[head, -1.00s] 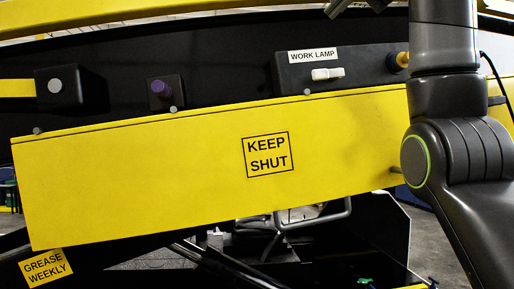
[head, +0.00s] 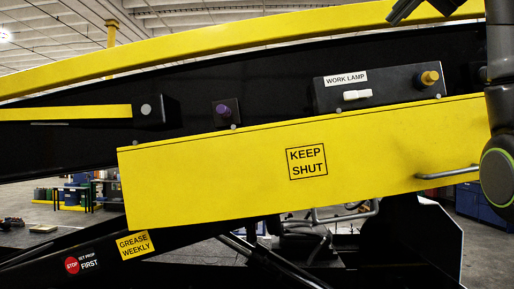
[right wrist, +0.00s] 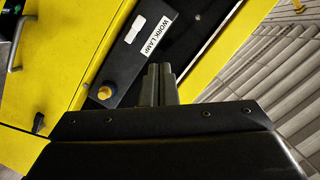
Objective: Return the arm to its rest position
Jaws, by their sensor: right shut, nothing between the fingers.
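My right arm (head: 498,90) stands at the right edge of the head view. My right gripper (head: 397,14) shows as a dark shape at the top right, cut by the picture's edge, above the work lamp box. In the right wrist view the two fingers of my right gripper (right wrist: 159,72) are together, with nothing between them. They point toward the black box labelled WORK LAMP (right wrist: 132,52) and look apart from it. My left gripper is not in view.
A yellow KEEP SHUT cover (head: 230,185) with a handle (head: 447,174) fills the middle. The lamp box (head: 330,97) carries a white switch (head: 357,95) and a yellow knob (head: 429,78). A purple knob (head: 223,111) sits left of it. A yellow rail (head: 200,48) runs above.

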